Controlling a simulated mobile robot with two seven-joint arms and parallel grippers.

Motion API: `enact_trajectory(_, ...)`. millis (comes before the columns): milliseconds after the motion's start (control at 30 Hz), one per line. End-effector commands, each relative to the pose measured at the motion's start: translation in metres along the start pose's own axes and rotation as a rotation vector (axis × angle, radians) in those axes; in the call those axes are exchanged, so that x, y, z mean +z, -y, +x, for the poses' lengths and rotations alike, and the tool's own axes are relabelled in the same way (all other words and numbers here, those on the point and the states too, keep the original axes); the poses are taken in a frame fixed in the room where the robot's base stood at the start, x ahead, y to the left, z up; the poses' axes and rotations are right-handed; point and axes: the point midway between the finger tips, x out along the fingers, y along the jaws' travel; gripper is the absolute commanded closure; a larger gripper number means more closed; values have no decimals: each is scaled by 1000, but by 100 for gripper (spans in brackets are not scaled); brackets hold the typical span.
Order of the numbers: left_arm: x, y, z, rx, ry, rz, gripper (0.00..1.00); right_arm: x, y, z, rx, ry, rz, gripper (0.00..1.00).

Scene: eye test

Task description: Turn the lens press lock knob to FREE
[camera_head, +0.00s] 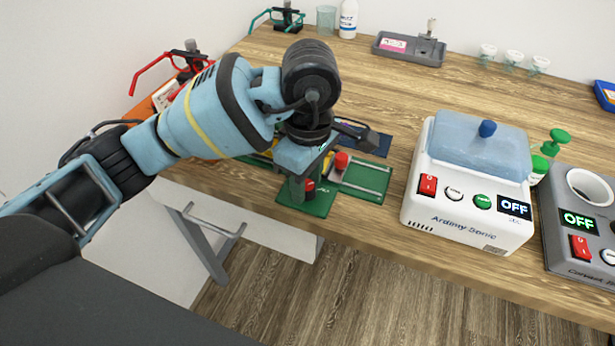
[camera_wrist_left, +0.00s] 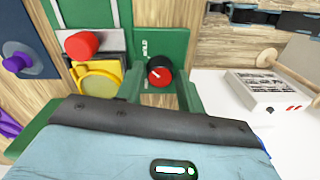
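The lock knob (camera_wrist_left: 159,72) is black with a red face and sits on a green plate (camera_wrist_left: 172,45) of the lens press. A label reading HOLD is beside it; I cannot read a FREE label or tell its pointer direction surely. The knob also shows in the head view (camera_head: 309,185), low at the press front. My left gripper (camera_wrist_left: 160,92) has its fingers apart, one on each side of the knob, with no clear contact visible. In the head view my left gripper (camera_head: 298,172) covers much of the green press (camera_head: 365,178). My right gripper is out of view.
A white ultrasonic cleaner (camera_head: 465,195) and grey machine (camera_head: 560,225) stand right, both showing OFF. A grey tray (camera_head: 408,58) is at the back. The table (camera_head: 400,95) is clear mid-back.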

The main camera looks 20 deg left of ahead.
Motion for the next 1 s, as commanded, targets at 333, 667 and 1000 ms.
enact_trajectory(333, 0, 0, 0, 1, 0, -1, 83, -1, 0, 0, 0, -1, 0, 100)
enact_trajectory(667, 0, 0, -1, 0, 1, -23, 94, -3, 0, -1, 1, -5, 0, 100)
enact_trajectory(1000, 0, 0, -2, 1, 7, -210, 94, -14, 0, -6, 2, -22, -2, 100)
